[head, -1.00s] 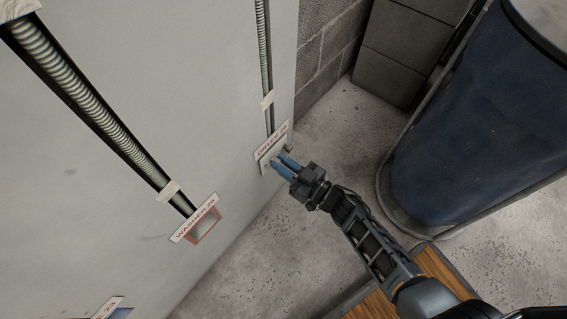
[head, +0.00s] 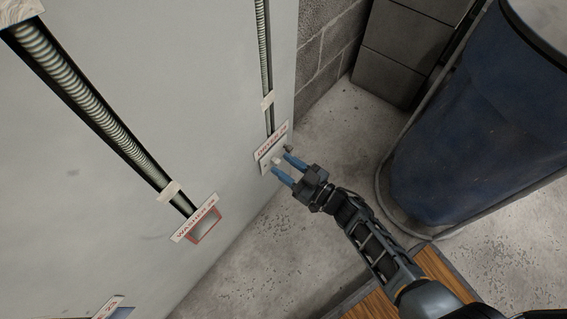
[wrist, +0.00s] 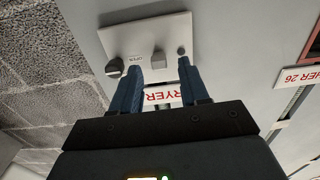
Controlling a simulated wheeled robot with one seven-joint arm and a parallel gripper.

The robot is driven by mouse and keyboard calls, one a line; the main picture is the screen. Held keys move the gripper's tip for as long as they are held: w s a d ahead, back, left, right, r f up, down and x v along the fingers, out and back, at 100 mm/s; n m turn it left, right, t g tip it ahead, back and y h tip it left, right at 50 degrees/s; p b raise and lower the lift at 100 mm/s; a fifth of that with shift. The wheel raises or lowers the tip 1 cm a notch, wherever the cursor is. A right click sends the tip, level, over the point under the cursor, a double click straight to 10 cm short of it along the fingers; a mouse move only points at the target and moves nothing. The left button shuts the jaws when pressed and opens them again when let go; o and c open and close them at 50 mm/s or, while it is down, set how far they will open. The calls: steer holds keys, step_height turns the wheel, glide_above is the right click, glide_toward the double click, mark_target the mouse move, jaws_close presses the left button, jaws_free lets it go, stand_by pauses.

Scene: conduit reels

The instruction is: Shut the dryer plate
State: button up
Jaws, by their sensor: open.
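The dryer plate (head: 265,165) is a small pale plate on the grey wall panel, under a red-lettered dryer label (head: 271,141). In the wrist view the plate (wrist: 125,37) carries a dark round knob (wrist: 114,67) at left, a grey block-like tab (wrist: 158,60) in the middle and a small knob (wrist: 181,51) at right. "OPEN" is printed near the tab. My gripper (head: 280,163) is open in front of the plate. In the wrist view its blue fingers (wrist: 159,66) appear on either side of the tab; I cannot tell whether they touch it.
A washer label (head: 194,218) with a red-edged opening sits lower left on the panel (head: 100,180). Ribbed conduits (head: 85,100) run down the panel. A large blue drum (head: 475,140) stands at right. Bare concrete floor (head: 335,135) lies between panel and drum.

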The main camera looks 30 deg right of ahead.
steer(key=p+v, duration=0.1)
steer(key=v, duration=0.5)
steer(key=shift+s+p, duration=0.3)
steer(key=shift+s, duration=0.1)
